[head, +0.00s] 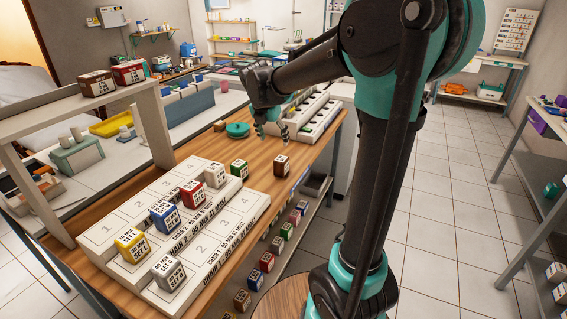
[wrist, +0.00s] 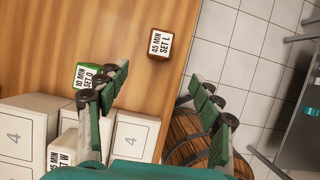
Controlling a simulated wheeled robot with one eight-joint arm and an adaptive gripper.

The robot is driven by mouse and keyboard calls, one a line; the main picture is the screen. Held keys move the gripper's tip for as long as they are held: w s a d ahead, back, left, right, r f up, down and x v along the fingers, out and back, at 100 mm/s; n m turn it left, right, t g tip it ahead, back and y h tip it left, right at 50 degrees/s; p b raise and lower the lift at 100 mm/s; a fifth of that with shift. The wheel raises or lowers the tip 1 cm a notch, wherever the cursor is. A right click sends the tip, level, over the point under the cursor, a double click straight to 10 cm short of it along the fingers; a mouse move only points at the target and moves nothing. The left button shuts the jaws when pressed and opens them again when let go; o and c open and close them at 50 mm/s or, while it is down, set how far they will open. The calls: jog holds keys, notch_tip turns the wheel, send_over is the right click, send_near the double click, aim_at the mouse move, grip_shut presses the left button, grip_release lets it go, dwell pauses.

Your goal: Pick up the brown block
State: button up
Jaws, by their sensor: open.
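A brown block (head: 282,165) with a white label stands on the wooden tabletop near its right edge. In the wrist view the brown block (wrist: 159,43) lies ahead of the fingertips, and its label reads "45 MIN SET L". My gripper (head: 272,132) is above the table, behind the block in the head view. In the wrist view my gripper (wrist: 158,80) is open, with nothing between its fingers and the block apart from them. Another brown block (head: 97,83) sits on the raised shelf at the left.
A green block (head: 239,168) stands close by, near the left finger in the wrist view (wrist: 88,75). A stepped white rack (head: 205,240) holds several coloured blocks. A teal round item (head: 238,130) lies behind. More blocks sit on a lower shelf (head: 276,262).

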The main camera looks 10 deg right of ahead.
aim_at(280, 160)
jog(key=x, duration=1.6)
jog(key=shift+f, duration=0.45)
jog(key=c, duration=1.3)
jog(key=shift+r, duration=0.15)
